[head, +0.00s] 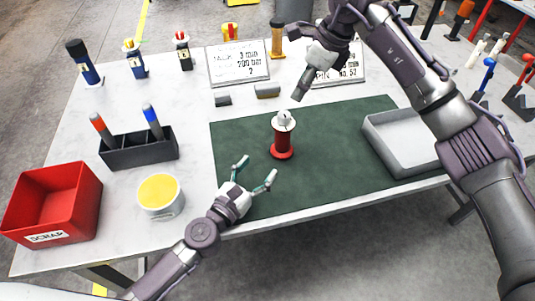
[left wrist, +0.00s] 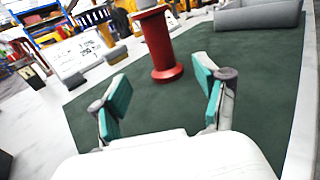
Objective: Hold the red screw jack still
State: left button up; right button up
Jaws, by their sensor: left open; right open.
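The red screw jack (head: 282,138) stands upright on the green mat (head: 340,150), with a grey-white top and a wide red base. In the left wrist view its red body (left wrist: 160,45) stands just beyond my left gripper's fingers, its top cut off by the frame edge. My left gripper (head: 256,172) is open and empty at the mat's front edge, short of the jack and apart from it. Its teal finger pads (left wrist: 163,97) are spread wide in the left wrist view. My right gripper (head: 299,82) is raised above the back of the table, and its fingers are hard to make out.
A grey tray (head: 372,132) lies right of the jack. A yellow-topped tub (head: 160,212), a red scrap bin (head: 95,210) and a dark marker holder (head: 135,160) stand left of the mat. Small grey blocks and cards lie behind. The mat around the jack is clear.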

aim_at(279, 143)
pick_arm(q)
jog(key=x, duration=1.3)
jog(key=shift+w, duration=0.1)
jog(key=shift+c, duration=0.3)
